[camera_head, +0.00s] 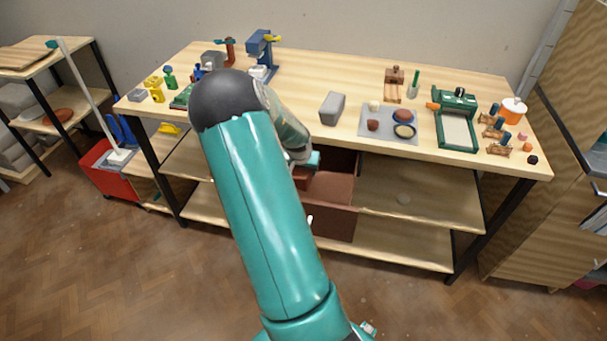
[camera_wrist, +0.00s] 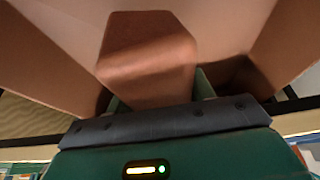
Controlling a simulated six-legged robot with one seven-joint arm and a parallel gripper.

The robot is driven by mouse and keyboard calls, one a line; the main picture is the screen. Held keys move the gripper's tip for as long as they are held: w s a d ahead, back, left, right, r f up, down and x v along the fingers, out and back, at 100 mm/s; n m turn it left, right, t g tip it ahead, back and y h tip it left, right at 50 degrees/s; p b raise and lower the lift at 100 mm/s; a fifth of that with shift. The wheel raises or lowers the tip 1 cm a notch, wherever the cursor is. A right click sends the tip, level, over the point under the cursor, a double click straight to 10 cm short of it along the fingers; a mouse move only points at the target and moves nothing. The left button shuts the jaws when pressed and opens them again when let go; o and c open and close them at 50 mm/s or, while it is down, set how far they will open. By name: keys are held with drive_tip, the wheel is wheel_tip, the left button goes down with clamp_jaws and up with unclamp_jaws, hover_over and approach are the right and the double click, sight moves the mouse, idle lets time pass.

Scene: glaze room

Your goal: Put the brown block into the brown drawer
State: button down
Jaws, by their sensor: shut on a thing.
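The brown drawer (camera_head: 333,224) is pulled open under the table top in the head view. My gripper (camera_head: 309,163) is at the drawer's opening, partly hidden behind my arm. It is shut on the brown block (camera_head: 302,176), of which only a small part shows there. In the wrist view the brown block (camera_wrist: 148,60) stands out from between the fingers of my gripper (camera_wrist: 158,92). Brown drawer walls (camera_wrist: 235,25) surround the block in that view. I cannot tell whether the block touches the drawer's bottom.
The wooden table top (camera_head: 290,128) lies just above the drawer. A grey block (camera_head: 332,108) stands near its front edge, beside a grey mat (camera_head: 371,134) with dishes. Open shelves (camera_head: 410,195) flank the drawer. A red bin (camera_head: 105,172) stands on the floor at left.

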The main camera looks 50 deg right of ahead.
wheel_tip(320, 180, down, 5)
drive_tip(key=shift+d+r, duration=0.1)
drive_tip(key=shift+r, duration=0.05)
drive_tip(key=shift+w+d, duration=1.1)
drive_tip(key=shift+d, duration=0.25)
drive_tip(key=shift+w+d, duration=0.15)
drive_tip(key=shift+d, duration=0.05)
drive_tip(key=shift+f, duration=0.6)
drive_tip(key=shift+f, duration=0.1)
drive_tip(key=c, duration=0.6)
unclamp_jaws()
drive_tip(key=shift+a+f, duration=0.1)
drive_tip(key=shift+a, duration=0.05)
drive_tip(key=shift+r, duration=0.45)
drive_tip(key=v, duration=1.1)
drive_tip(key=shift+a+r, duration=0.15)
drive_tip(key=shift+a, duration=0.1)
